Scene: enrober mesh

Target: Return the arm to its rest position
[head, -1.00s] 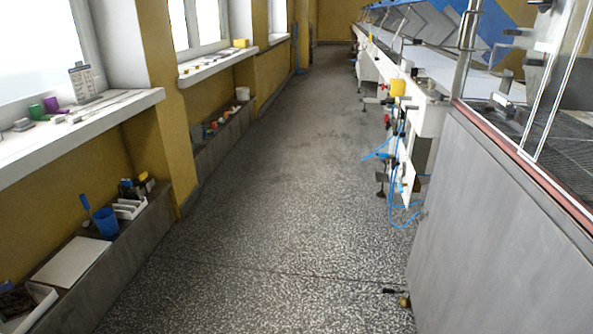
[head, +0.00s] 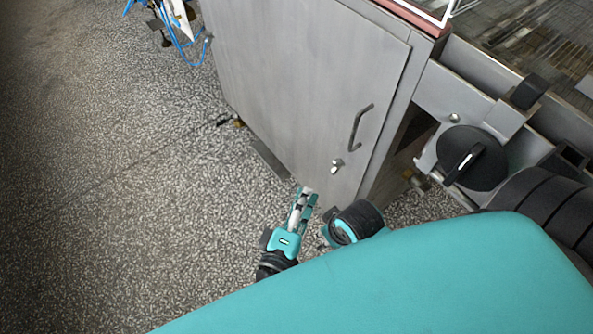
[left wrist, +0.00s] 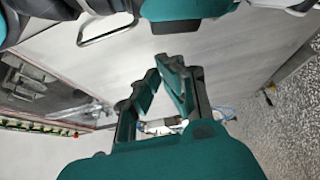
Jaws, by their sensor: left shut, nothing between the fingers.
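My left gripper (head: 305,197) shows in the head view, low in the middle of the picture. It has a teal body and grey-and-dark fingers. It is shut and empty, in front of the lower part of a grey cabinet door. In the left wrist view the fingers of the left gripper (left wrist: 163,72) reach away from the camera towards a pale grey panel, with nothing held. A large teal part of my own body hides the lower right of the head view. My right gripper is not in view.
The grey cabinet (head: 300,90) has a bar handle (head: 359,127) and a small latch (head: 337,165). A black rotary knob (head: 472,157) and machine rails stand at the right. Blue hoses (head: 187,48) hang at the upper left. The speckled floor (head: 120,200) at the left is clear.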

